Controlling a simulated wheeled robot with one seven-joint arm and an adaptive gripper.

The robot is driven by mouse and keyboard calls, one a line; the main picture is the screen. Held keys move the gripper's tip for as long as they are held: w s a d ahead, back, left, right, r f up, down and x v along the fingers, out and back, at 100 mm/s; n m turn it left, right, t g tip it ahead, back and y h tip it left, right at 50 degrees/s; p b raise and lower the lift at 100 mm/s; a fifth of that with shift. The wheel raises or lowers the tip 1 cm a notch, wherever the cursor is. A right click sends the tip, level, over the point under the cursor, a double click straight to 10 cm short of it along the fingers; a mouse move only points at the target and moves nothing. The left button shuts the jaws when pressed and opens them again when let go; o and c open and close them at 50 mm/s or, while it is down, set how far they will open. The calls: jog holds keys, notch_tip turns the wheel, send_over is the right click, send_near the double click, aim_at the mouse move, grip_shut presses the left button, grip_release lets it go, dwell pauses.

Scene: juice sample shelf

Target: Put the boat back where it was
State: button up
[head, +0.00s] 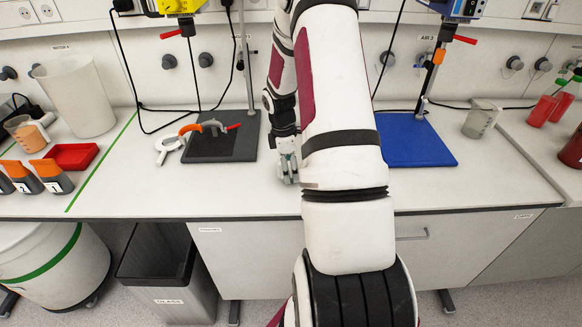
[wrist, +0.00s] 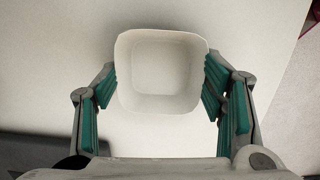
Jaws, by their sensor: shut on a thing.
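The boat (wrist: 160,100) is a small white, square, open dish with rounded corners, and it looks empty in the wrist view. My gripper (wrist: 160,78) is shut on it, with the green-padded fingers against its left and right sides. In the head view my gripper (head: 288,172) points down at the white bench top, just right of the black stand base. I cannot make out the boat in the head view. I cannot tell whether the boat touches the bench or is held just above it.
The black stand base (head: 222,147) with clamps lies left of my gripper, and a blue stand base (head: 413,140) lies to the right. Farther left are a red tray (head: 71,156), orange-topped containers and a large white beaker (head: 75,95). The bench's front edge (head: 240,216) is close.

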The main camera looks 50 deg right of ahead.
jog(key=shift+f, duration=0.25)
jog(key=o, duration=1.1)
